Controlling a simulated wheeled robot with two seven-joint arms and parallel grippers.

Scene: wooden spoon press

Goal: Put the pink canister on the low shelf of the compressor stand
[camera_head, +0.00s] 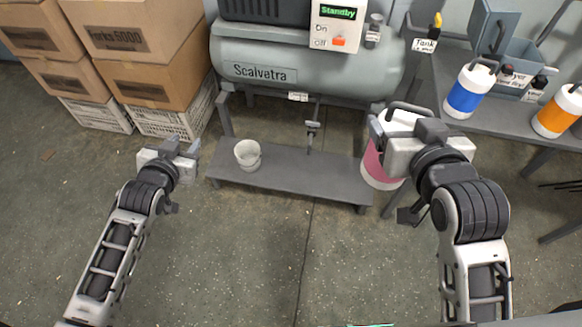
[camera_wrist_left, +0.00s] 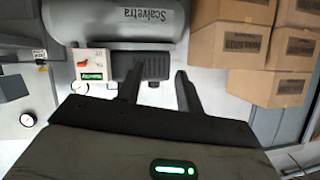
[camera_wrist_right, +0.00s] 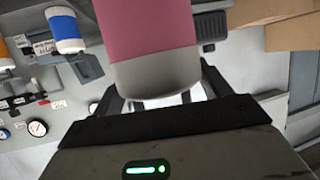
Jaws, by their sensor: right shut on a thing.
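The pink canister (camera_head: 378,172), white with a pink band, hangs from my right gripper (camera_head: 385,128) at the right end of the compressor stand. It also fills the upper middle of the right wrist view (camera_wrist_right: 150,35), between the fingers. My right gripper is shut on it near its handle; the gripper and wrist hide part of its top. The low shelf (camera_head: 300,180) of the compressor stand is a flat grey board under the tank. The canister overlaps the shelf's right end in the head view; I cannot tell its height. My left gripper (camera_head: 183,148) is open and empty, left of the shelf.
A white bucket (camera_head: 247,154) stands on the shelf's left part; the shelf's middle is mostly clear around a hanging drain valve (camera_head: 312,128). The compressor tank (camera_head: 300,68) is above. Blue (camera_head: 468,92) and orange (camera_head: 556,112) canisters stand on the right bench. Cardboard boxes (camera_head: 150,65) are stacked left.

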